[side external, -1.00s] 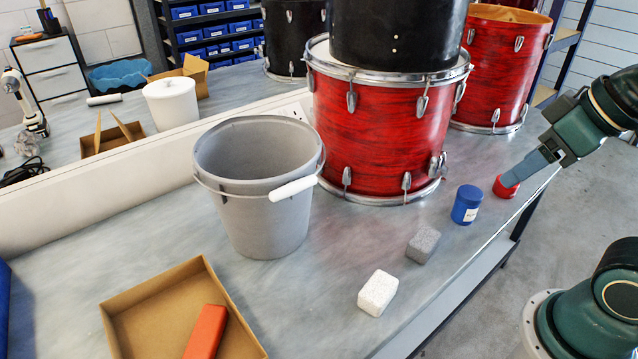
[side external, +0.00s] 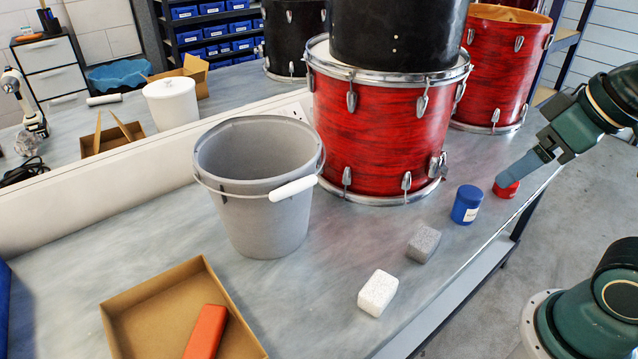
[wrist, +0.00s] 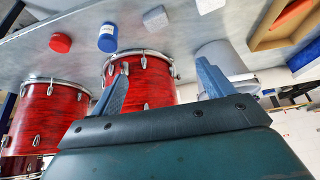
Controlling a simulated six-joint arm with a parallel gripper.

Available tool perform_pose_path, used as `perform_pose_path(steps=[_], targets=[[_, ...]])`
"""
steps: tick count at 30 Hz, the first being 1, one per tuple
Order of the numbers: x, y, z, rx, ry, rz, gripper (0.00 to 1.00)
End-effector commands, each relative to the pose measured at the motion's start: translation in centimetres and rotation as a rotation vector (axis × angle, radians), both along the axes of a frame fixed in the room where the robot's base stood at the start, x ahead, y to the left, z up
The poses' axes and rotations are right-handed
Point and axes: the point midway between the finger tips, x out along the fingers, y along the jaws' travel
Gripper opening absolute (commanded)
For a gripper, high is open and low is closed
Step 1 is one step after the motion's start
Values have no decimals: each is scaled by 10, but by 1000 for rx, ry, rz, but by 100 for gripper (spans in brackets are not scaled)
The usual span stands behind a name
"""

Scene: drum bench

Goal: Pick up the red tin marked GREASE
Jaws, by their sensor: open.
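The red tin (side external: 506,191) stands on the bench near its right edge, partly hidden behind my fingers in the side view. It also shows whole at the upper left of the wrist view (wrist: 61,42); no lettering is readable. My gripper (side external: 503,179) is open and empty; in the side view its fingertips overlap the tin. In the wrist view my gripper (wrist: 160,82) has its two blue fingers wide apart, and the tin lies outside them, to the left. A blue tin (side external: 467,204) with a pale label stands beside the red tin, and shows in the wrist view (wrist: 108,38).
A grey block (side external: 423,244) and a white block (side external: 378,293) lie along the bench's front edge. A grey bucket (side external: 265,220) and red drum (side external: 385,135) stand behind. A cardboard tray (side external: 130,305) holds a red-orange object (side external: 206,332). Bench between bucket and blocks is clear.

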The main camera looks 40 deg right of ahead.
Motion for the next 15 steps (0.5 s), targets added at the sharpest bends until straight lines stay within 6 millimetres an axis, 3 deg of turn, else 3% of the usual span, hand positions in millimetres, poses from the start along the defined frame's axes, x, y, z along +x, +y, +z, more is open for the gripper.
perform_pose_path(steps=[8,15], targets=[[26,-20,5,-2,55,-85,80],[62,-58,6,5,131,-204,80]])
